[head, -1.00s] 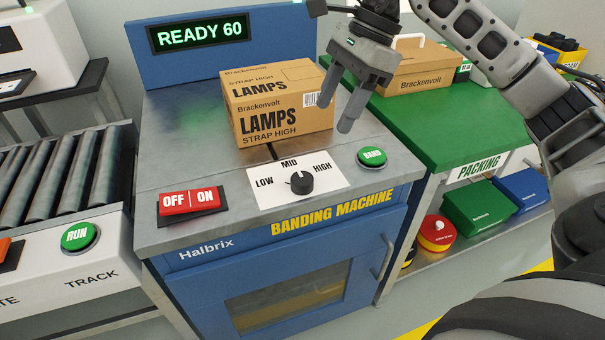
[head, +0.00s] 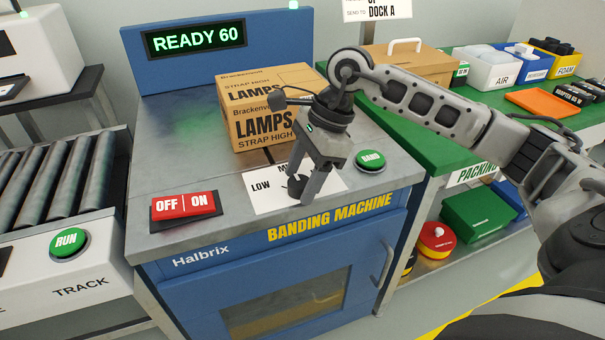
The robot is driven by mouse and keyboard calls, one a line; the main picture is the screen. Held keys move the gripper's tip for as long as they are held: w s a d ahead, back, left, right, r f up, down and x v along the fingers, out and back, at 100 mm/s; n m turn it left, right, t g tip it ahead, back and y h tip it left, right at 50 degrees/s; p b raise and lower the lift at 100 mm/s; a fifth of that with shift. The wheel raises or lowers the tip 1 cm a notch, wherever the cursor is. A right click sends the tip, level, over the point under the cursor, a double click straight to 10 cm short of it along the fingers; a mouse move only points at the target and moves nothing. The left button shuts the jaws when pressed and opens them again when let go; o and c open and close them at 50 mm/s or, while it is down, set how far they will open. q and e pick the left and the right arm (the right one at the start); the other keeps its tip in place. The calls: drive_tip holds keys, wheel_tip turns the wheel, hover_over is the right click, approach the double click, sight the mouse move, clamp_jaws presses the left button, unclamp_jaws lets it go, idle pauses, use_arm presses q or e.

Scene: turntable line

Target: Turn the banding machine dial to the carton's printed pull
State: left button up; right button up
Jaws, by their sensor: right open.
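The banding machine dial (head: 295,187) is a black knob on a white plate (head: 265,201) marked LOW, MID and HIGH. My right gripper (head: 303,190) points down over it, open, with its fingers at the knob. The gripper hides most of the knob, its pointer and the HIGH mark, and I cannot tell whether the fingers touch it. The carton (head: 258,128) stands on the machine top behind the gripper, printed LAMPS and STRAP HIGH. The banding machine (head: 190,285) shows READY 60 on its display (head: 196,39). My left gripper is out of view.
The red OFF/ON switch (head: 184,206) is left of the dial plate, and the green BAND button (head: 370,160) is right of it, close to my right gripper. The green packing bench (head: 440,138) stands at right. A roller track (head: 60,180) with a RUN button (head: 68,243) is at left.

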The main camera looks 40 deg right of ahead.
drive_tip(key=c, duration=1)
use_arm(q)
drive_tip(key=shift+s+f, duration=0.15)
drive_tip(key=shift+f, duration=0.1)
use_arm(e)
drive_tip(key=shift+m, duration=0.3)
drive_tip(key=shift+m+t+b, duration=0.4)
drive_tip(key=shift+m, duration=0.2)
drive_tip(key=m+t+b, duration=0.1)
drive_tip(key=m, duration=0.3)
drive_tip(key=shift+s+a+h, duration=0.1)
drive_tip(key=shift+h, duration=0.3)
drive_tip(key=shift+m+t+b, duration=0.35)
drive_tip(key=shift+m+t, duration=0.05)
drive_tip(key=shift+m, duration=0.3)
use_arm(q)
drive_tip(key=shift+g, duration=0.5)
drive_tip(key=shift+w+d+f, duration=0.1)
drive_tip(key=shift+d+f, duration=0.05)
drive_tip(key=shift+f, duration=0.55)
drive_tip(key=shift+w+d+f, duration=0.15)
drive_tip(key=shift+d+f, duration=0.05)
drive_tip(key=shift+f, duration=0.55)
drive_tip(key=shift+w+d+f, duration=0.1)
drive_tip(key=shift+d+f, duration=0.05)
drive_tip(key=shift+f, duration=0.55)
use_arm(e)
drive_tip(key=shift+m+h, duration=0.5)
drive_tip(key=shift+m, duration=0.3)
